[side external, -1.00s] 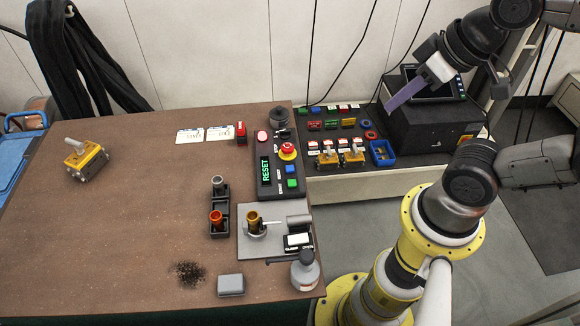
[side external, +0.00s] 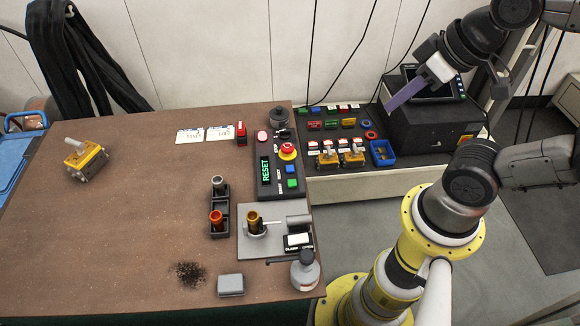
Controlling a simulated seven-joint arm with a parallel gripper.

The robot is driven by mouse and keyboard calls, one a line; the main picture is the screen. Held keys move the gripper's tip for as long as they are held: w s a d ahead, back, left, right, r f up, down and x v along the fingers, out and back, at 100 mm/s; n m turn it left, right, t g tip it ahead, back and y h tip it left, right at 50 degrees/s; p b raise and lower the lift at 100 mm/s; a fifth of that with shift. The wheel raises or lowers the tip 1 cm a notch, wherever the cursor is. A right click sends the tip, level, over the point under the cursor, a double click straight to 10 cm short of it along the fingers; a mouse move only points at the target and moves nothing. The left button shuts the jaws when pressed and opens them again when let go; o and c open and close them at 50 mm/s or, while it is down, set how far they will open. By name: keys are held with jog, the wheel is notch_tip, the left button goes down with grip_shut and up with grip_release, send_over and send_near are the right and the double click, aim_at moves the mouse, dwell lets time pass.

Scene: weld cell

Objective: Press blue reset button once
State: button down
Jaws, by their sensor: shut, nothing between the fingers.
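The blue button (side external: 290,169) is a small square on the dark control panel (side external: 264,191) at the table's right edge. It sits above a green button (side external: 292,183) and below the red mushroom button on its yellow base (side external: 287,151).
The table's left middle is mostly clear.

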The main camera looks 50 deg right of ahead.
jog(key=w+a+r+n+t+y, duration=0.1)
jog(key=w+a+r+n+t, duration=0.2)
jog(key=w, duration=0.6)
jog(key=n+h, duration=0.1)
jog(key=n, duration=0.4)
send_over(294, 170)
notch_tip(294, 170, down, 18)
jog(key=r, duration=0.1)
jog(key=shift+f+t, duration=0.25)
jog(key=shift+t, duration=0.05)
jog(key=shift+f, duration=4.4)
jog(key=shift+f, duration=0.15)
jog(key=shift+f, duration=0.25)
